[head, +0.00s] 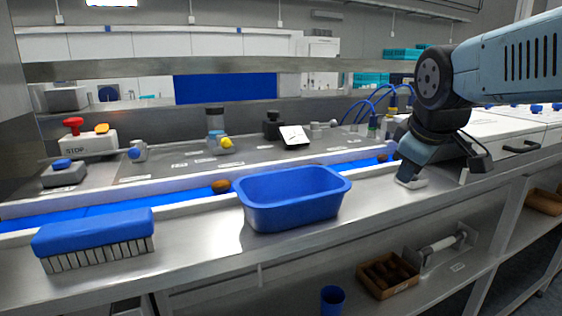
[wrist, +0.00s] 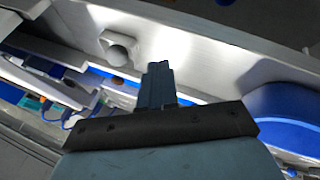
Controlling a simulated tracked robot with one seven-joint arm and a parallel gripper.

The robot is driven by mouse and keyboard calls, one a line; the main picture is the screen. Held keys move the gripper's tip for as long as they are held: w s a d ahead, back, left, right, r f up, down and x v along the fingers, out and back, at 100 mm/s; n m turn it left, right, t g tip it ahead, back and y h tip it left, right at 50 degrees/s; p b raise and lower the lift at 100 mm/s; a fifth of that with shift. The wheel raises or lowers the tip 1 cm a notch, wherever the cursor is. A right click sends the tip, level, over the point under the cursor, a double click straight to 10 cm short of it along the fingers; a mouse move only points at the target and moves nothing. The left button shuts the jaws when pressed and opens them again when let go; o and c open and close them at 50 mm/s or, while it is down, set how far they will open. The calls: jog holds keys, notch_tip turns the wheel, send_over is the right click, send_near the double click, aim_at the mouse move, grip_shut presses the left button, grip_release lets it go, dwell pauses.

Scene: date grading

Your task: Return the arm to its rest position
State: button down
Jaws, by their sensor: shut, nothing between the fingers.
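My arm reaches in from the right in the head view, with its wrist bent down. My gripper (wrist: 157,72) is shut and empty in the wrist view, its fingers pressed together in front of the steel bench. In the head view the gripper end hangs low over the bench, to the right of the blue tub (head: 292,222); its fingers are hard to make out there. The tub's edge also shows at the right of the wrist view (wrist: 290,108).
A blue brush (head: 95,232) lies at the front left of the steel bench (head: 200,257). A blue conveyor belt (head: 100,210) runs behind it, with a brown date (head: 221,187) near the tub. A stop button box (head: 88,143) stands at the back left. A lower shelf holds a crate (head: 388,292).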

jog(key=s+f+m, duration=0.5)
jog(key=s+m, duration=0.2)
jog(key=m, duration=0.1)
jog(key=shift+s+a+f+g+y, duration=0.2)
jog(key=shift+s+g+y, duration=0.15)
jog(key=shift+g+y, duration=0.05)
